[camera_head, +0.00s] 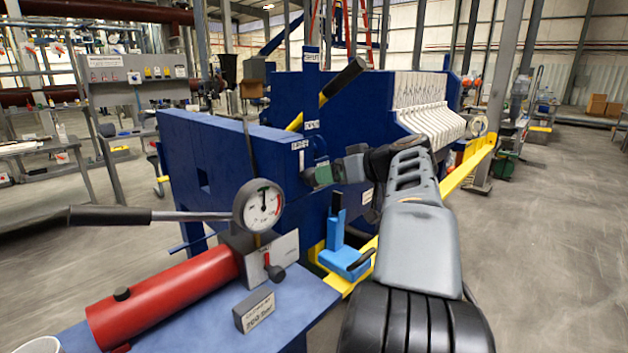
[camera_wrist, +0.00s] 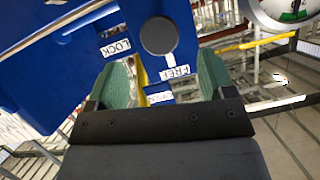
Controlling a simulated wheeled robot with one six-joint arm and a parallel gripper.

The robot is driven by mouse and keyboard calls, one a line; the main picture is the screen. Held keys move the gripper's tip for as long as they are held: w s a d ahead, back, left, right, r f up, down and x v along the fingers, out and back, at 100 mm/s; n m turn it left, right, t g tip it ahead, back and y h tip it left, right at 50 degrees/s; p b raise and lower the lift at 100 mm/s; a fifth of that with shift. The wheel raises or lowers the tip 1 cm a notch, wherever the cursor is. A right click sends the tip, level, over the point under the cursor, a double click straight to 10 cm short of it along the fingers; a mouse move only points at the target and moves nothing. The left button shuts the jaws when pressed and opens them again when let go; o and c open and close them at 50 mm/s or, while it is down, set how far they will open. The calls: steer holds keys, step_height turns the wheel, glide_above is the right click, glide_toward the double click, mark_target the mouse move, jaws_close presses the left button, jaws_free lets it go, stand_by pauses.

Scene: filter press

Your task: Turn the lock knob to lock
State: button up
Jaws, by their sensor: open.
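In the wrist view the lock knob (camera_wrist: 158,36) is a dark round disc on the blue press face. A small white mark at its lower right edge points toward the FREE label (camera_wrist: 176,72). The LOCK label (camera_wrist: 115,48) is to its left. My gripper (camera_wrist: 164,76) is open. Its two green fingers stand apart, one to each side below the knob in the picture, with nothing held between them. In the head view my gripper (camera_head: 318,176) is close to the blue frame, just below the white labels. Whether the fingers touch the knob cannot be told.
The blue press frame (camera_head: 225,165) stands in front, with a black-handled lever (camera_head: 343,82) above my gripper. A pressure gauge (camera_head: 258,205), a red cylinder (camera_head: 165,300) and a light-blue block (camera_head: 343,262) are nearby. A yellow rail (camera_head: 468,168) runs along the right; open floor lies beyond.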

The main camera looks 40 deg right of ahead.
mark_target(313, 177)
steer(key=shift+x, duration=3.6)
steer(key=c, duration=0.9)
